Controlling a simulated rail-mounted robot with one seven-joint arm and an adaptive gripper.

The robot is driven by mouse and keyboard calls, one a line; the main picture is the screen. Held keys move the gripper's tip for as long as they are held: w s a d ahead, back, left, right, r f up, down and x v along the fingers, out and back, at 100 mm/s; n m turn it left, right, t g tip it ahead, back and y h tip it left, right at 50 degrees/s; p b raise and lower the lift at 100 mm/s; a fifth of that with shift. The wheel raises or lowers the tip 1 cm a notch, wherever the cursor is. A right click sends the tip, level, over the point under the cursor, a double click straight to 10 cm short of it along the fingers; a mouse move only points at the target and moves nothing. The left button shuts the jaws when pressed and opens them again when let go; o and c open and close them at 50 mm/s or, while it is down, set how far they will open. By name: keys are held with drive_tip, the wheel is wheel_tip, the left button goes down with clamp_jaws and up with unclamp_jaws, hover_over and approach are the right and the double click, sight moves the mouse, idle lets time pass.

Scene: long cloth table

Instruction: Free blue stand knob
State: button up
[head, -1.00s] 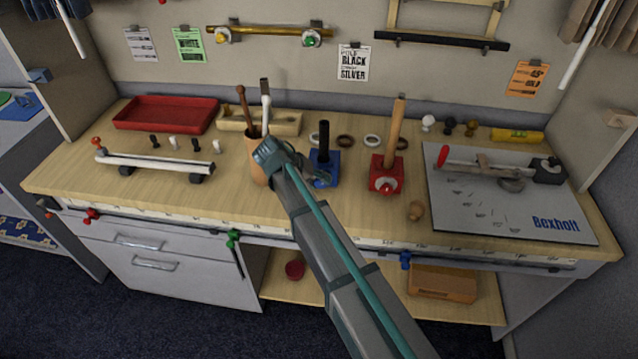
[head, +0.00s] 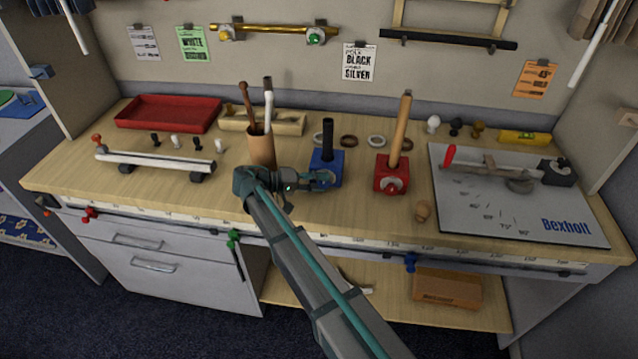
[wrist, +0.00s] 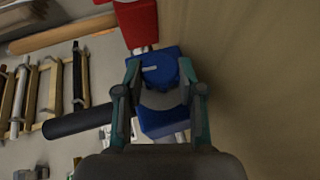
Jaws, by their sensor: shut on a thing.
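The blue stand (head: 326,161) sits on the wooden bench with a black rod (head: 325,138) upright in it. My gripper (head: 318,178) reaches it from the left, low at its front face. In the wrist view the blue knob (wrist: 160,70) lies between the two fingertips of my gripper (wrist: 160,78), with a pale line across its face. The fingers are shut on the knob. The stand's blue block (wrist: 163,122) shows behind it, and the black rod (wrist: 80,122) runs off to the left. In the head view the gripper hides most of the knob.
The red stand (head: 391,173) with a wooden rod is close on the right. A tan cup (head: 261,150) holding rods is just left. The grey Bexholt board (head: 480,208) is at right; bench front-centre is clear.

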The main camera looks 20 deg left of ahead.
idle(0.3)
drive_tip(key=o, duration=1.2)
drive_tip(key=shift+c, duration=0.2)
drive_tip(key=shift+v, duration=4)
drive_tip(key=shift+f, duration=0.15)
